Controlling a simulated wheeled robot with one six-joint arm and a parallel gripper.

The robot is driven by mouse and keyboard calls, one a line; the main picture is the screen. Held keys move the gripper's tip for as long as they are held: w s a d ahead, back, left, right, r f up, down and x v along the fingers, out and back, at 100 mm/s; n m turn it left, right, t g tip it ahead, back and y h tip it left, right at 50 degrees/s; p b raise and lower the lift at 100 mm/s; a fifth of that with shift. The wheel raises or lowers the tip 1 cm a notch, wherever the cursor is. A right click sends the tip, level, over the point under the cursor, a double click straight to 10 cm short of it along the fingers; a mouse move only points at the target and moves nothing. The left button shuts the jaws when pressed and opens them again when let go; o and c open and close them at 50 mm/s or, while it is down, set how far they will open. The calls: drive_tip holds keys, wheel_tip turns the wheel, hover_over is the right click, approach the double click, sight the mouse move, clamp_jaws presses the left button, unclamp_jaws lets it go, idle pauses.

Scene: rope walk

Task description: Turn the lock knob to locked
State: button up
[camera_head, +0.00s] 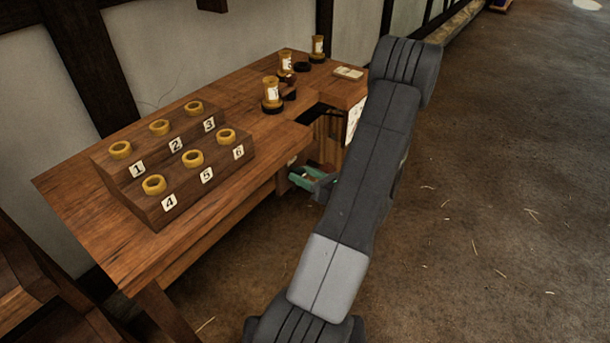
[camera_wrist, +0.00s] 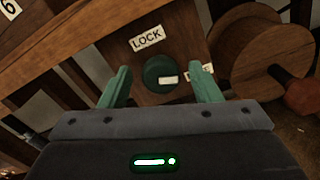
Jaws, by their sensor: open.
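The lock knob (camera_wrist: 157,71) is a round dark green knob with a pale pointer mark, set on a wooden panel (camera_wrist: 180,32) in the wrist view. The pale mark points to the right, toward a second label (camera_wrist: 199,72) that is partly hidden by a finger. A "LOCK" label (camera_wrist: 148,38) sits above the knob. My gripper (camera_wrist: 160,88) is open, with one green finger on each side of the knob in the picture. I cannot tell whether the fingers touch it. In the head view my arm hides the knob, and only part of the gripper (camera_head: 313,180) shows beside the bench.
The wooden bench (camera_head: 75,205) holds a stepped rack with several numbered rings, small spools and a pale booklet (camera_head: 348,73). A wooden reel (camera_wrist: 255,62) stands right of the panel in the wrist view. The floor (camera_head: 490,190) to the right is mostly clear.

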drive_tip(key=shift+w+a, duration=0.15)
drive_tip(key=shift+a, duration=0.05)
drive_tip(key=c, duration=0.9)
drive_tip(key=shift+c, duration=0.2)
drive_tip(key=shift+f+n+b, duration=0.15)
drive_tip(key=shift+n+b, duration=0.15)
drive_tip(key=shift+b, duration=0.1)
drive_tip(key=n+b, duration=0.7)
drive_tip(key=b, duration=0.1)
drive_tip(key=n+b, duration=0.7)
drive_tip(key=b, duration=0.1)
drive_tip(key=n+b, duration=0.7)
drive_tip(key=b, duration=0.2)
drive_tip(key=shift+s+a+f, duration=0.15)
drive_tip(key=shift+s+f, duration=0.05)
drive_tip(key=shift+s, duration=0.05)
drive_tip(key=shift+r+n, duration=0.1)
drive_tip(key=shift+n, duration=0.2)
